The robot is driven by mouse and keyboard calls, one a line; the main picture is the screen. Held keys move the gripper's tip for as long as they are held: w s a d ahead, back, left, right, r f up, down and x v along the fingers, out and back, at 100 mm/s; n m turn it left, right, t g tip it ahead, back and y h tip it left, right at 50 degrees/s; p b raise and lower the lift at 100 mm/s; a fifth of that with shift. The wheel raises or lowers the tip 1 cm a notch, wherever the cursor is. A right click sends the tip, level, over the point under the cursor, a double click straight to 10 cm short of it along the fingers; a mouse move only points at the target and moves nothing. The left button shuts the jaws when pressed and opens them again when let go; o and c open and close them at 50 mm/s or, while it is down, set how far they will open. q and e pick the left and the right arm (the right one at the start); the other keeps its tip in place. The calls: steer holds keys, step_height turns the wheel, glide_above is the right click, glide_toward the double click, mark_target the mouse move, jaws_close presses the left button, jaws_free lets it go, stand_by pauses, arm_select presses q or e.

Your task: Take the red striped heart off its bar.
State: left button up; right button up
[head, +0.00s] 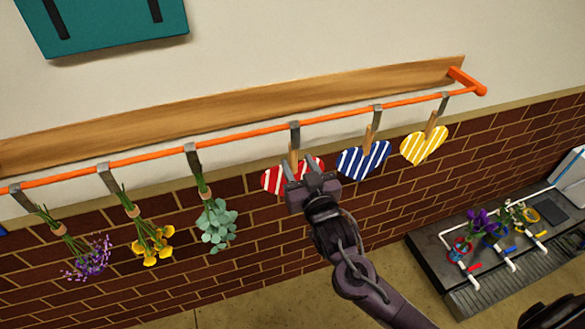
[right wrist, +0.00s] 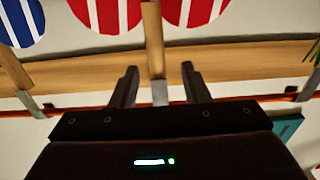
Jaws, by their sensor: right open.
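The red striped heart (head: 273,179) hangs by a wooden clip (head: 293,158) and a grey hook (head: 295,133) from the orange bar (head: 240,137). My right gripper (head: 307,170) is in front of the heart and hides its lower middle. In the right wrist view the red striped heart (right wrist: 105,12) is at the top edge, and its wooden clip (right wrist: 153,40) runs down between the two open fingers (right wrist: 155,88). I cannot tell whether a finger touches the clip. My left gripper is in neither view.
A blue striped heart (head: 362,160) and a yellow striped heart (head: 424,147) hang close on the right. Bunches of purple flowers (head: 88,262), yellow flowers (head: 152,245) and eucalyptus (head: 217,226) hang on the left. A dark bench (head: 440,255) with flowers stands at the right.

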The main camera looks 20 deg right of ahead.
mark_target(295, 155)
steer(key=w+p, duration=0.1)
steer(key=w, duration=0.3)
steer(key=shift+w+d, duration=0.1)
steer(key=shift+w, duration=0.05)
steer(key=shift+w+p, duration=0.3)
steer(key=shift+w, duration=0.05)
steer(key=shift+w+f, duration=0.1)
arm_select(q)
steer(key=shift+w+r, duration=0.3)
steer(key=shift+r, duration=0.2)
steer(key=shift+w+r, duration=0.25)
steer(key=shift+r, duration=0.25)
arm_select(e)
jaws_close()
